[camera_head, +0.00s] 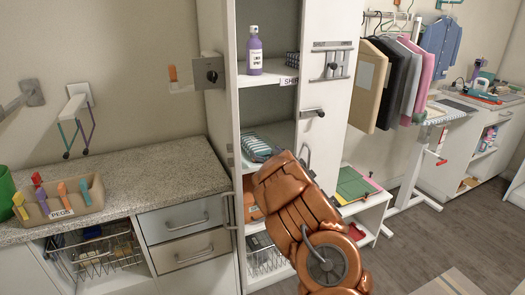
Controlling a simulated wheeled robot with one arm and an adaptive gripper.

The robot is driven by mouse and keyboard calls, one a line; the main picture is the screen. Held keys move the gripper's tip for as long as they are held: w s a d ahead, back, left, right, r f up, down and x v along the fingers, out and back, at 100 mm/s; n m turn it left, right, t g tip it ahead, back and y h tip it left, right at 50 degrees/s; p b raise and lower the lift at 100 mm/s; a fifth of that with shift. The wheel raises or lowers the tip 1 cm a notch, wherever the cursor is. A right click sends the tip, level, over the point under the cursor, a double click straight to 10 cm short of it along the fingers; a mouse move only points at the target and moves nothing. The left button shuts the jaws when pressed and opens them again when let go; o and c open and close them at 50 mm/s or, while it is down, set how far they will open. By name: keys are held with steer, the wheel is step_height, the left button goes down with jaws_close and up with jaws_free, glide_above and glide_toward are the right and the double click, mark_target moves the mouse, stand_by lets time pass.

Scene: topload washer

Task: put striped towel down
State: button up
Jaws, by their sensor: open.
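A teal-and-white striped towel (255,146) lies folded on the middle shelf of the tall open cabinet (216,130). My gripper (303,158) is at the end of my copper-coloured arm, at the cabinet opening just right of the towel. Its jaws are open and look empty. My arm hides part of the shelf and the near right side of the towel. I cannot tell whether a finger touches the towel.
The cabinet door (328,70) stands open on the right. A purple bottle (254,52) stands on the shelf above. A granite counter (150,165) with a peg box (60,205) is at left. Hanging clothes (398,75) are at right.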

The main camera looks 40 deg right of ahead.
steer(key=v, duration=0.8)
steer(key=shift+s+b, duration=0.15)
steer(key=shift+b, duration=0.3)
steer(key=shift+a, duration=0.1)
